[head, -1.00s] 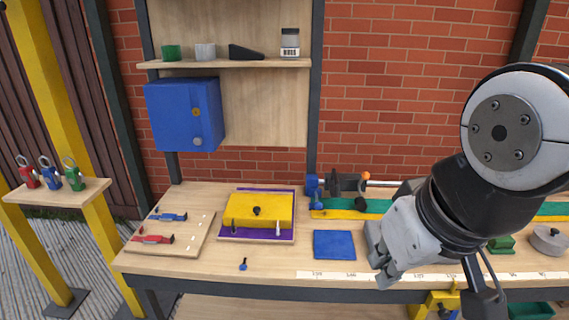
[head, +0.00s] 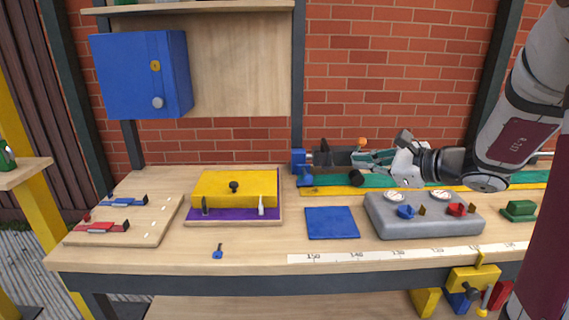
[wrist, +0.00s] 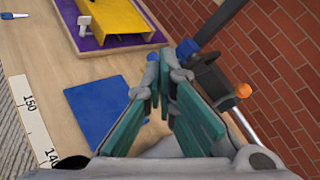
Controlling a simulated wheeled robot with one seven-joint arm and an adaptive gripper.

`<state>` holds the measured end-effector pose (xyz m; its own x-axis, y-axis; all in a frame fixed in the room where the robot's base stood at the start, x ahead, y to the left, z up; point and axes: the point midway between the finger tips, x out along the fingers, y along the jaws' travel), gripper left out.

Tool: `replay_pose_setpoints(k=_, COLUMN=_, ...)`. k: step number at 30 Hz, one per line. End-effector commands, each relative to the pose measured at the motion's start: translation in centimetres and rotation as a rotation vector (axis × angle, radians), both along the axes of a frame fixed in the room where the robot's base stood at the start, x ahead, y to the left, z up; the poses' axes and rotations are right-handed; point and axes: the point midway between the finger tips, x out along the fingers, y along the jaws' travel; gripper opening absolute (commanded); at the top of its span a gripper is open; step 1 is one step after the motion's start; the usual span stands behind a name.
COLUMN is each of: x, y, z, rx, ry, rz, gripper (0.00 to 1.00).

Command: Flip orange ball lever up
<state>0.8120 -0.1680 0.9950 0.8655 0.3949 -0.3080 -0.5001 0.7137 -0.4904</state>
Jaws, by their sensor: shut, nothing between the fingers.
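The orange ball (head: 362,143) shows small at the back of the bench, close to the dark vise-like fixture (head: 334,156). In the wrist view the orange ball (wrist: 244,91) is right of centre, beside a metal rod and the dark fixture. Its stalk is mostly hidden. My gripper (head: 353,161) reaches in from the right, in front of the ball in the head view. In the wrist view my gripper (wrist: 166,68) has its teal-padded fingers shut and empty, left of the ball. I see no clear contact with the ball.
A grey box (head: 425,225) with dials and levers stands below the arm. A blue square (head: 331,223) and a yellow box on a purple tray (head: 234,214) lie to the left. A brick wall (head: 375,80) closes off the back. Bare wood lies at the front left.

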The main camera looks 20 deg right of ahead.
Motion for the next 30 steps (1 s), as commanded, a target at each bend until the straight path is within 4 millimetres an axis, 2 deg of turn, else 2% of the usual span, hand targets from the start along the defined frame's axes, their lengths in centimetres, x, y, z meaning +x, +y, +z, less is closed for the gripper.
replay_pose_setpoints(k=1, x=0.9, y=-3.7, z=-2.5, rx=0.072, ry=-0.010, rz=-0.106, gripper=0.00)
replay_pose_setpoints(k=3, x=1.5, y=-7.7, z=-4.1, rx=0.148, ry=-0.033, rz=-0.224, gripper=0.00)
replay_pose_setpoints(k=6, x=1.6, y=-11.8, z=-5.7, rx=0.222, ry=-0.060, rz=-0.344, gripper=0.00)
replay_pose_setpoints(k=9, x=1.5, y=-14.0, z=-6.5, rx=0.259, ry=-0.077, rz=-0.406, gripper=0.00)
replay_pose_setpoints(k=12, x=1.4, y=-14.7, z=-6.6, rx=0.271, ry=-0.083, rz=-0.428, gripper=0.00)
replay_pose_setpoints(k=23, x=1.8, y=-14.6, z=-6.6, rx=0.268, ry=-0.084, rz=-0.425, gripper=0.00)
replay_pose_setpoints(k=26, x=2.8, y=-14.5, z=-6.8, rx=0.268, ry=-0.084, rz=-0.424, gripper=0.00)
replay_pose_setpoints(k=30, x=5.1, y=-14.3, z=-7.3, rx=0.269, ry=-0.083, rz=-0.422, gripper=0.00)
